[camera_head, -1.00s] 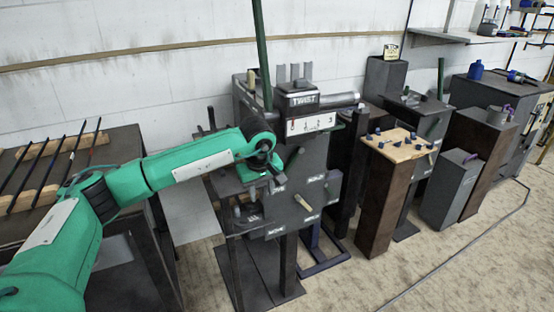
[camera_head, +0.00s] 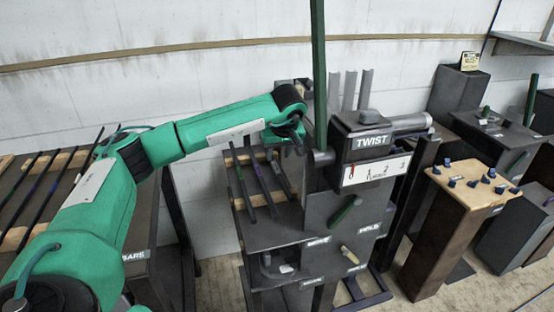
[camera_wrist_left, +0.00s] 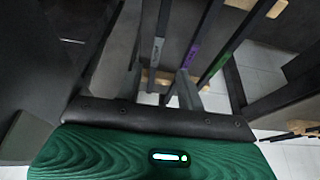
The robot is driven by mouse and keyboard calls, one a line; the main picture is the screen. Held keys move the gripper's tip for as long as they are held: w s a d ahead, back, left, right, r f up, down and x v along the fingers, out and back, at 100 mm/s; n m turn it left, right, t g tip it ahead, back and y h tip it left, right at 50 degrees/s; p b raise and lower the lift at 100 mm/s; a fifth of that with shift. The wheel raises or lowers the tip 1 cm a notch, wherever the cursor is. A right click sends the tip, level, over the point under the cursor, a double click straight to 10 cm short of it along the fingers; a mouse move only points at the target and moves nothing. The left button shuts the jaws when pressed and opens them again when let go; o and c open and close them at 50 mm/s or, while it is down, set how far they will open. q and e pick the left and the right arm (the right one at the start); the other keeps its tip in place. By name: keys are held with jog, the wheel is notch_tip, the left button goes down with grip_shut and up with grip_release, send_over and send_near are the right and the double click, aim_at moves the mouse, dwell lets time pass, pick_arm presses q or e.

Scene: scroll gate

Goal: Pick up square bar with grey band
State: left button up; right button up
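In the left wrist view, several dark bars run lengthwise with coloured bands: one with a greyish band (camera_wrist_left: 157,50), one with a purple band (camera_wrist_left: 193,53) and one with a green band (camera_wrist_left: 222,62). In the head view, several dark bars (camera_head: 262,182) lie on pale wooden supports on a shelf left of the TWIST machine. My left gripper (camera_head: 288,148) is over the far end of this shelf, close to the machine's left side. Its fingers are partly hidden and blend with the dark background, so its opening is unclear. No held bar can be made out. My right gripper is not in view.
The TWIST machine (camera_head: 372,150) stands right of my left gripper, with a tall green post (camera_head: 319,70) close by. A table with long bars (camera_head: 40,185) is at the left. A wood-topped pedestal (camera_head: 460,190) with blue pegs stands at the right.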

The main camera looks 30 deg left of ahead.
aim_at(276, 166)
pick_arm(q)
jog(key=shift+w+a, duration=0.15)
jog(key=shift+w, duration=0.15)
jog(key=shift+w+a+f, duration=0.15)
jog(key=shift+w+f, duration=0.05)
jog(key=shift+f, duration=0.15)
jog(key=x, duration=0.6)
jog(key=shift+w+a+f, duration=0.2)
jog(key=shift+w+f, duration=0.05)
jog(key=shift+r, duration=0.1)
grip_shut()
